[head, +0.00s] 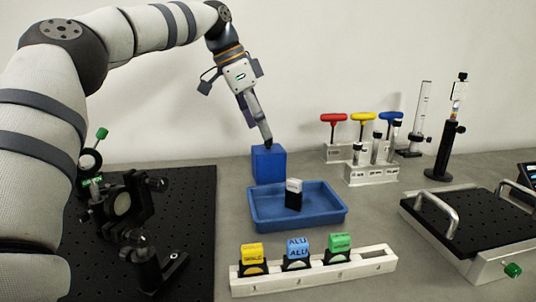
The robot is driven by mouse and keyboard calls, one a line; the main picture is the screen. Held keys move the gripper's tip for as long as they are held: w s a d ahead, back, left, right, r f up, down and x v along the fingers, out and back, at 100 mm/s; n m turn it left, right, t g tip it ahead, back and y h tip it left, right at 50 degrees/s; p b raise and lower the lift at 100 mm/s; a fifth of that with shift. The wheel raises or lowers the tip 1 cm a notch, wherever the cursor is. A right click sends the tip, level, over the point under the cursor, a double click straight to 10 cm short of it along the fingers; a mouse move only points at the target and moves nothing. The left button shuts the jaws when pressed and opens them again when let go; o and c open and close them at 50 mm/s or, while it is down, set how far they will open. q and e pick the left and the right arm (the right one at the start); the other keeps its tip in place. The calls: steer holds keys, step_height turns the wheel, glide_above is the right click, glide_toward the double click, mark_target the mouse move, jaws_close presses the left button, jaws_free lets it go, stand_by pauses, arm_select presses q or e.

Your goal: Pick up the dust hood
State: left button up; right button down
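A blue box-shaped cover (268,165), which looks like the dust hood, stands upright on the grey bench behind the blue tray. My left arm reaches over from the left, and its gripper (266,138) points down at the top of the blue cover. The fingertips are at or just above its top face. The fingers overlap in this view, so I cannot tell whether they are apart or shut, or whether they grip anything. My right gripper is not in view.
A blue tray (325,222) holding a small black-and-white item (293,195) is just in front. A white rack (365,266) with labelled pieces is nearer. T-handled tools (363,118) stand right; a black breadboard (190,225) lies left. A handled platform (485,225) is at right.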

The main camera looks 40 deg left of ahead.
mark_target(268, 147)
arm_select(q)
steer(key=x, duration=0.5)
steer(key=shift+s+d+f, duration=0.1)
steer(key=shift+s+d, duration=0.05)
steer(key=shift+d, duration=0.05)
steer(key=x, duration=0.5)
steer(key=shift+a+f+b, duration=0.15)
steer(key=shift+f+b, duration=0.15)
steer(key=shift+b, duration=0.1)
steer(key=shift+r, duration=0.15)
steer(key=shift+c, duration=0.8)
steer(key=c, duration=1)
